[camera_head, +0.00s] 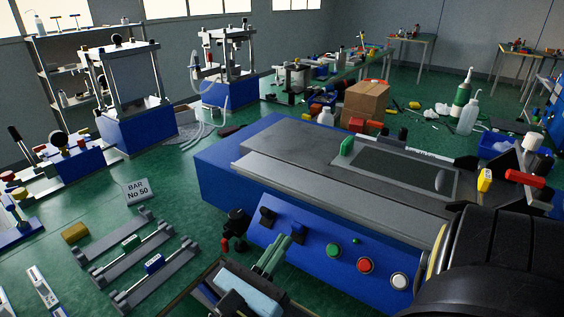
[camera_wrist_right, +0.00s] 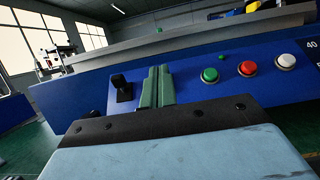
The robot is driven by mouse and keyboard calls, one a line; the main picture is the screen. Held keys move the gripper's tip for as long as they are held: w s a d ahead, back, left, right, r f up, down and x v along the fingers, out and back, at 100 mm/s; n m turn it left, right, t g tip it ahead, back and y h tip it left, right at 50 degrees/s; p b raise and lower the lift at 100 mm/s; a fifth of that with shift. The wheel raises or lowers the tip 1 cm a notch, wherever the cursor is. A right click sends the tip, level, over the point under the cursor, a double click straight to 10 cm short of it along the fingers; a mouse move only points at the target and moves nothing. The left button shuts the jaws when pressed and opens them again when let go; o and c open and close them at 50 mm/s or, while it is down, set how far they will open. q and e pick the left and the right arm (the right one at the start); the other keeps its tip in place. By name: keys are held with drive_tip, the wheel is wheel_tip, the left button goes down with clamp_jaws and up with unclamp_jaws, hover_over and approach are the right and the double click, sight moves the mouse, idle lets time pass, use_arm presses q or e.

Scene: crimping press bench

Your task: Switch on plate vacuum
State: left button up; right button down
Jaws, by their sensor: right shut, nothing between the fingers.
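The blue machine with the grey plate (camera_head: 400,177) stands in the middle. Its front panel has a black switch (camera_head: 268,216) at left and a second black switch (camera_head: 299,233) beside it; which one is for the vacuum I cannot read. My right gripper (camera_head: 284,241) is shut and empty, its green fingers pointing at the panel by the second switch. In the right wrist view the fingertips (camera_wrist_right: 158,70) are right of a black switch (camera_wrist_right: 121,92) and cover the panel behind them. Contact cannot be told. My left gripper is not in view.
Green (camera_head: 333,250), red (camera_head: 364,265) and white (camera_head: 399,281) buttons sit to the right on the panel. A black fitting (camera_head: 237,221) juts out at the machine's left corner.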

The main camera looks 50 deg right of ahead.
drive_tip(key=s+a+r, duration=0.1)
drive_tip(key=a+r, duration=0.2)
drive_tip(key=a, duration=0.4)
drive_tip(key=shift+a+r, duration=0.2)
drive_tip(key=shift+r, duration=0.15)
